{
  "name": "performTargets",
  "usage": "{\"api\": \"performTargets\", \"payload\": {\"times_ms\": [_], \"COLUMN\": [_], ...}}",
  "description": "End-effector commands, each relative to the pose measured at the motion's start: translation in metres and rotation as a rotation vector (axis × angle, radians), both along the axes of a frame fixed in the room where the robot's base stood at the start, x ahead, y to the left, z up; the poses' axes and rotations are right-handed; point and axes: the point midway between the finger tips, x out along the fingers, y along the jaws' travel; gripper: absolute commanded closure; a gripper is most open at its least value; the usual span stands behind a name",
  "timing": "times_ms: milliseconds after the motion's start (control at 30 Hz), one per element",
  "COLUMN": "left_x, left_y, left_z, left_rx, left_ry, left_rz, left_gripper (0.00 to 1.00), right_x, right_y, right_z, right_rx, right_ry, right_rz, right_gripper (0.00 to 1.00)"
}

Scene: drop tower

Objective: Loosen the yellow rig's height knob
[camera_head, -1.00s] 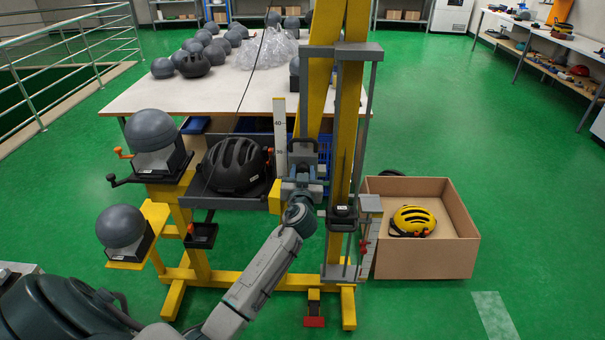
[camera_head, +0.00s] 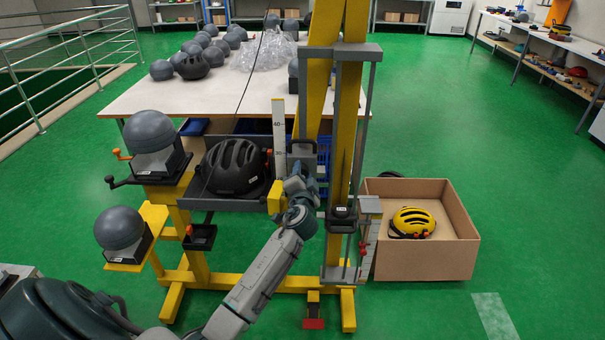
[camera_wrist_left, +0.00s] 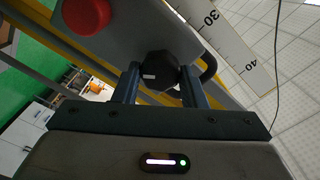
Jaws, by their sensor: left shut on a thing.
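The yellow rig (camera_head: 352,130) stands upright in the middle of the head view. My left arm reaches up to it, and my left gripper (camera_head: 301,168) is at its carriage, beside the white height scale (camera_head: 279,125). In the left wrist view, the black knob (camera_wrist_left: 160,66) sits between the two fingers of my left gripper (camera_wrist_left: 159,83), which are shut on it. The gripper hides the knob in the head view. The scale (camera_wrist_left: 225,45) also shows there, with a red round button (camera_wrist_left: 87,14) on the grey carriage plate. My right gripper is out of view.
A black helmet (camera_head: 236,167) sits in a grey tray left of the gripper. Grey headforms (camera_head: 151,131) stand on yellow arms further left. A cardboard box (camera_head: 425,259) with a yellow helmet (camera_head: 413,222) is at the right. A worktable (camera_head: 130,101) stands behind.

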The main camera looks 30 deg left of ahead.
Motion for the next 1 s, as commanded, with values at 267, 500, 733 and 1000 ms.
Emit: {"api": "performTargets", "payload": {"times_ms": [267, 500, 733, 1000], "left_x": [0.0, 0.0, 0.0, 0.001], "left_y": [-0.001, -0.001, -0.001, -0.001], "left_z": [0.001, 0.0, -0.001, -0.002], "left_rx": [0.22, 0.378, 0.479, 0.531], "left_ry": [0.134, 0.232, 0.294, 0.324], "left_rz": [-0.001, 0.0, 0.0, -0.001], "left_gripper": [0.85, 0.85, 0.85, 0.85], "right_x": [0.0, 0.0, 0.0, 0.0], "right_y": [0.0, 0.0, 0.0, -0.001], "right_z": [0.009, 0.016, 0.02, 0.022], "right_rx": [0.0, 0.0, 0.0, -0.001], "right_ry": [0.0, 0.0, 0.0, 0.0], "right_rz": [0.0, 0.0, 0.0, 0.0], "right_gripper": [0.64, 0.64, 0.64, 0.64]}}
